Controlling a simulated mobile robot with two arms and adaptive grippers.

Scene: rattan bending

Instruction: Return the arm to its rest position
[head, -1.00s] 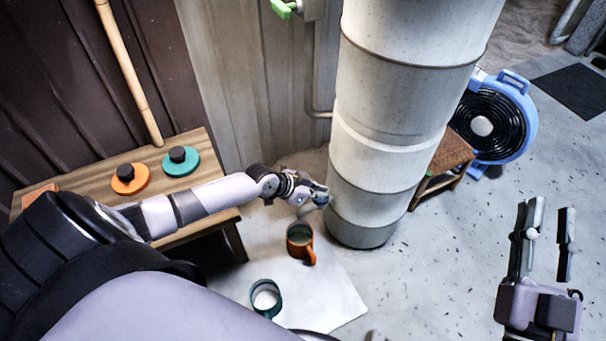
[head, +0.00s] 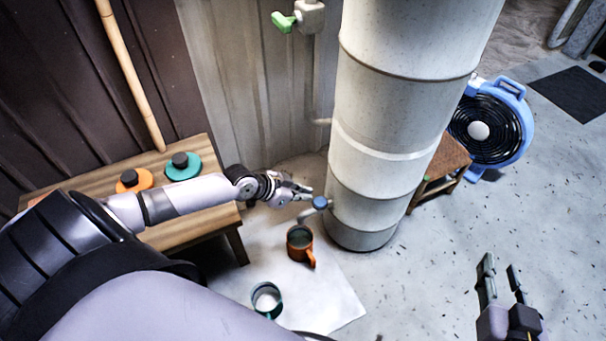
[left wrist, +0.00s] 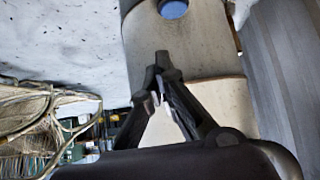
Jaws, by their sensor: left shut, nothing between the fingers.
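My left arm reaches in from the left over the wooden bench. Its gripper (head: 301,191) is shut and empty, in the air just left of the tall pale column (head: 382,100). A small tap with a blue knob (head: 320,202) sticks out of the column's left side, a little apart from the fingertips. In the left wrist view the shut fingers (left wrist: 163,62) point at the column (left wrist: 150,40), and the blue knob (left wrist: 173,9) shows at the top edge. My right gripper (head: 500,264) is at the lower right, its two fingers apart and nothing between them.
An orange mug (head: 300,244) and a teal mug (head: 266,300) stand on a white sheet (head: 325,292) below my left arm. A blue fan (head: 490,125) and a stool (head: 440,163) stand behind the column.

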